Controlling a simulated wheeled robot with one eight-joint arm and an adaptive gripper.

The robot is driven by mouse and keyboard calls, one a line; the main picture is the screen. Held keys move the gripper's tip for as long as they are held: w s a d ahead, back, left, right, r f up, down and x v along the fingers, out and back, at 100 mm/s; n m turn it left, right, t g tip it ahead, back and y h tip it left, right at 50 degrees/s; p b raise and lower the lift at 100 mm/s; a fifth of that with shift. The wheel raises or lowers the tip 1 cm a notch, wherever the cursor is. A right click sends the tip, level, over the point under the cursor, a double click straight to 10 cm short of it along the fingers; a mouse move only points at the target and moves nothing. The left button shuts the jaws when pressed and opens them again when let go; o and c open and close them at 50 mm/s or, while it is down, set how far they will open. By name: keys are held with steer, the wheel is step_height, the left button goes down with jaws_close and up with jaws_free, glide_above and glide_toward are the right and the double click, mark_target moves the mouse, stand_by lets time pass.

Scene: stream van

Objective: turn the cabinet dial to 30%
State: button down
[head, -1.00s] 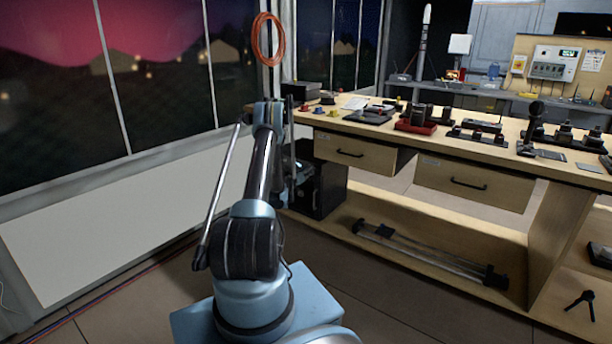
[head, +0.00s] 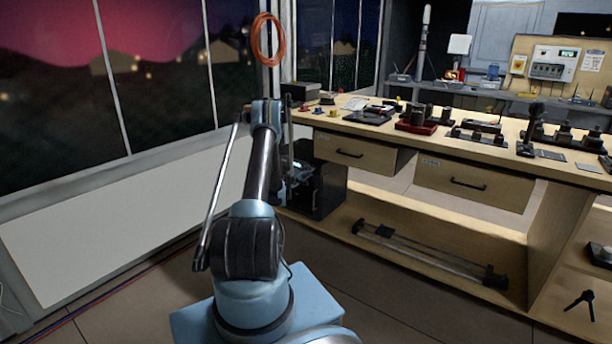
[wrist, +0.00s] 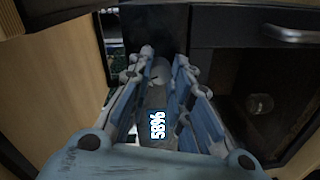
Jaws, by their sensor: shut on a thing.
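The black cabinet (head: 325,188) stands under the left end of the bench in the head view. In the wrist view its dark front (wrist: 219,75) fills the right side. My gripper (wrist: 163,62) is shut on the dial (wrist: 157,95), a grey knob between its two blue-grey fingers; the fingers hide much of it. A white readout (wrist: 157,125) over the dial shows 58%, turned sideways in the picture. In the head view my arm hides most of the gripper and the dial.
A pale wooden panel (wrist: 60,75) stands close on the left in the wrist view. A metal handle (wrist: 292,33) is at upper right. In the head view, the bench drawers (head: 355,153) are above and right of the cabinet, and a window wall (head: 60,90) runs along the left.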

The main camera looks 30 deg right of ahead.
steer(key=shift+n+g, duration=0.3)
steer(key=shift+n, duration=3.4)
steer(key=shift+f, duration=0.1)
steer(key=c, duration=1.4)
jaws_free()
steer(key=shift+a, duration=0.1)
steer(key=shift+n, duration=0.3)
steer(key=v, duration=1.1)
steer(key=shift+a+f, duration=0.15)
steer(key=shift+a, duration=0.3)
